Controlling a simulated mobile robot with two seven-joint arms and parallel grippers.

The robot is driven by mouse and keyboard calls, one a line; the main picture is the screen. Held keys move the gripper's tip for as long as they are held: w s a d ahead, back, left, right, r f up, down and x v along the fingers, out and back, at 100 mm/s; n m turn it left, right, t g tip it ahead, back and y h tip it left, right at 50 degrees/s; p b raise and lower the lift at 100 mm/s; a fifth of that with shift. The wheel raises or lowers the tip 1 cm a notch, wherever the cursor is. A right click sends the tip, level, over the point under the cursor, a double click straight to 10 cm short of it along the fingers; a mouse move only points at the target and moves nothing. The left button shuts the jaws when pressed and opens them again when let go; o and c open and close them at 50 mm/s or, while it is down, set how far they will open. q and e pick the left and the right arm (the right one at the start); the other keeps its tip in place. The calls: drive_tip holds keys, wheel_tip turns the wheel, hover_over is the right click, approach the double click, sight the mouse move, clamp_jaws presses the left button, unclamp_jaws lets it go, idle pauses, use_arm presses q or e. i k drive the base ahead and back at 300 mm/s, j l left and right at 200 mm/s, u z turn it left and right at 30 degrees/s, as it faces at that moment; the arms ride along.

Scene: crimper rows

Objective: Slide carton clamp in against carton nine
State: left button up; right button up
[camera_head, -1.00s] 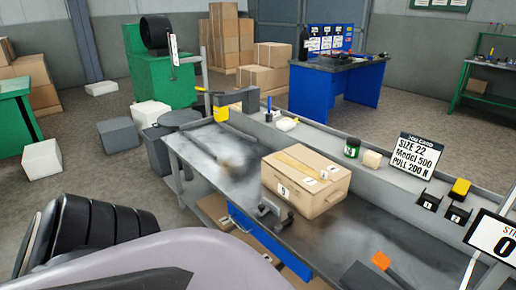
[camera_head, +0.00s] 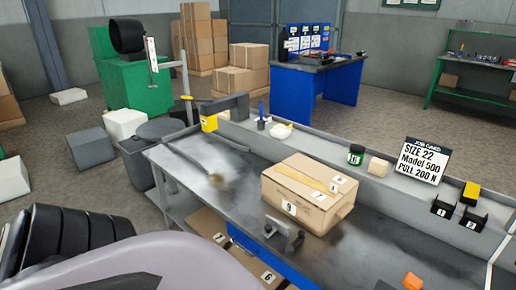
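Carton nine (camera_head: 291,187) is a closed brown box with a "9" label on its near side, lying on the grey workbench (camera_head: 395,262). The carton clamp (camera_head: 283,234) appears to be the small grey metal fixture at the bench's front edge, just in front of the carton. A narrow strip of bench seems to show between them, but I cannot tell exactly how wide the gap is. Neither of my grippers shows in this view.
Small black bins (camera_head: 445,205) sit at the right. An orange block (camera_head: 412,281) lies near the front. Cartons (camera_head: 207,225) stand on the shelf below. The bench's left part is mostly clear.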

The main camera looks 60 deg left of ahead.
sight(273, 226)
drive_tip(key=j, duration=0.4)
drive_tip(key=k+j, duration=0.15)
drive_tip(key=j, duration=0.7)
drive_tip(key=k, duration=0.05)
